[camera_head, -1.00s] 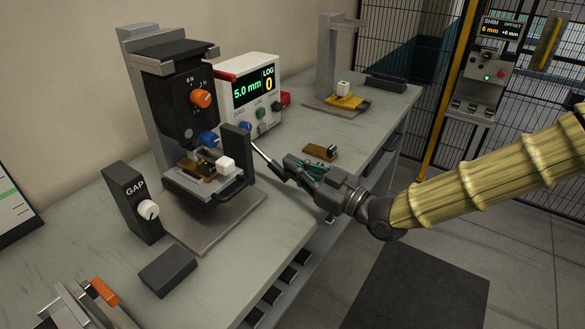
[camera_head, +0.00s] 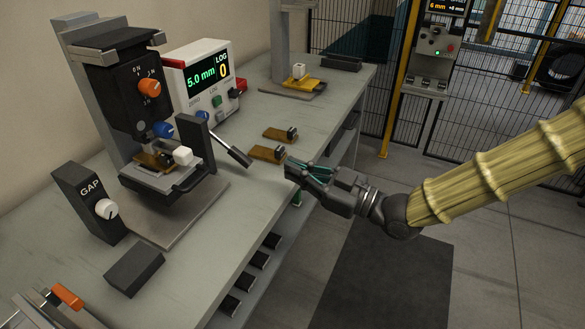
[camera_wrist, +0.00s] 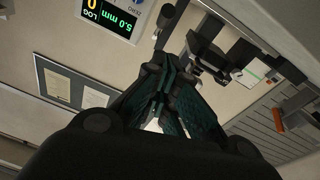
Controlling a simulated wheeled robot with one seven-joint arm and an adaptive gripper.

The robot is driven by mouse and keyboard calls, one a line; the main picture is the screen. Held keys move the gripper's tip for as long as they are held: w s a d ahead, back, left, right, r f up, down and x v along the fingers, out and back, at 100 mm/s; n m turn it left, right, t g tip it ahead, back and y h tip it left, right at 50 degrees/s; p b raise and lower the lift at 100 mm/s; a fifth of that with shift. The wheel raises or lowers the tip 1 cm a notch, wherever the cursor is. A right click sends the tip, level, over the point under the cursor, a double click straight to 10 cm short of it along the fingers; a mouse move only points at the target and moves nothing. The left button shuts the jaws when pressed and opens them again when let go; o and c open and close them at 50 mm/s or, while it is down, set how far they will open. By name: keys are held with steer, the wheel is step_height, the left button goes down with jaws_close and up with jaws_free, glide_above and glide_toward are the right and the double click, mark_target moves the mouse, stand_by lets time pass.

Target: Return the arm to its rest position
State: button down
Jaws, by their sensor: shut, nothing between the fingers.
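My gripper (camera_head: 292,168) is shut and empty at the end of my arm, which reaches in from the right under a yellowish ribbed cover. It is over the front edge of the workbench (camera_head: 240,172), to the right of the clamp machine (camera_head: 122,85). The fingers also show closed together in the wrist view (camera_wrist: 160,117). The machine's dark lever handle (camera_head: 231,146) points toward the gripper but stands apart from it. The two brown pieces (camera_head: 266,153) and (camera_head: 281,134) lie on the bench just beyond the fingertips.
A readout box (camera_head: 205,82) showing 5.0 mm stands behind the machine. A GAP box (camera_head: 90,203) and a dark block (camera_head: 134,269) are at the left. A yellow fixture (camera_head: 298,83) is at the back. Mesh fencing (camera_head: 365,95) is beyond. The floor before the bench is open.

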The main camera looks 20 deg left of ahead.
steer(key=d+f+m+t+h+p, duration=0.1)
steer(key=d+f+m+h, duration=0.25)
steer(key=f, duration=0.55)
steer(key=d+f+m+t+h+p, duration=0.1)
steer(key=d+f+m+h+p, duration=0.2)
steer(key=f, duration=0.5)
steer(key=s+d+f+m+g+h, duration=0.1)
steer(key=s+d+f+m+h, duration=0.3)
steer(key=d+f, duration=0.4)
steer(key=s+d+f+m+h, duration=0.25)
steer(key=s+d+f, duration=0.3)
steer(key=f, duration=0.35)
steer(key=s+d+f+m+g+h+p, duration=0.1)
steer(key=s+d+f+m+g+h, duration=0.1)
steer(key=s+d, duration=0.6)
steer(key=s+d+f+m+g+h+p, duration=0.2)
steer(key=s+d, duration=0.5)
steer(key=d, duration=0.5)
step_height(320, 180, down, 3)
steer(key=shift+s+f+m+h, duration=0.1)
steer(key=shift+s+m+h, duration=0.3)
steer(key=shift+m+h, duration=0.55)
steer(key=shift+w, duration=0.1)
